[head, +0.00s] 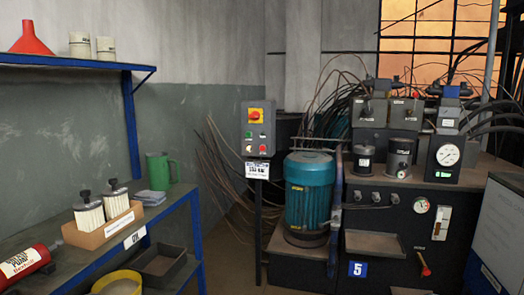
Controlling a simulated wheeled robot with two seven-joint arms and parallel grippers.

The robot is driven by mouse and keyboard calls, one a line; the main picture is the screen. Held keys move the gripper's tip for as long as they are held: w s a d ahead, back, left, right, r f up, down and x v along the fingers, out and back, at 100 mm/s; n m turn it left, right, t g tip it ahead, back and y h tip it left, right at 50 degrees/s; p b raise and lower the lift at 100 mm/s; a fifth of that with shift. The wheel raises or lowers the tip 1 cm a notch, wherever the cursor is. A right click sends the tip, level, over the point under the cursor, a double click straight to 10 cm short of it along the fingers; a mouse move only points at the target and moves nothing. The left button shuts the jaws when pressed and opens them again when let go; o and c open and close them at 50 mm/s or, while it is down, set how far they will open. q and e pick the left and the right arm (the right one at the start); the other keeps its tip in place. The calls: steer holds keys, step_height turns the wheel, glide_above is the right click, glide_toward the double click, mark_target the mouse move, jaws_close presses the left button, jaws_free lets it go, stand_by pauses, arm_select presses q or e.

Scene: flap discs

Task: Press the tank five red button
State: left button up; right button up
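A tank with a black front panel stands at the right and carries a blue label with a white 5 (358,269). A grey control box (259,130) stands on a post to its left. The box has a red rotary switch on a yellow plate (256,116) and several small buttons below it. These are too small for me to tell their colours surely; one at the lower right (263,149) looks reddish. A white label plate (257,170) hangs below the box, its text unreadable. Neither of my grippers is in view.
A teal motor (309,190) stands between the post and the tank. A red-handled valve (423,264) and gauges sit on the tank's front. Loose cables hang behind the post.

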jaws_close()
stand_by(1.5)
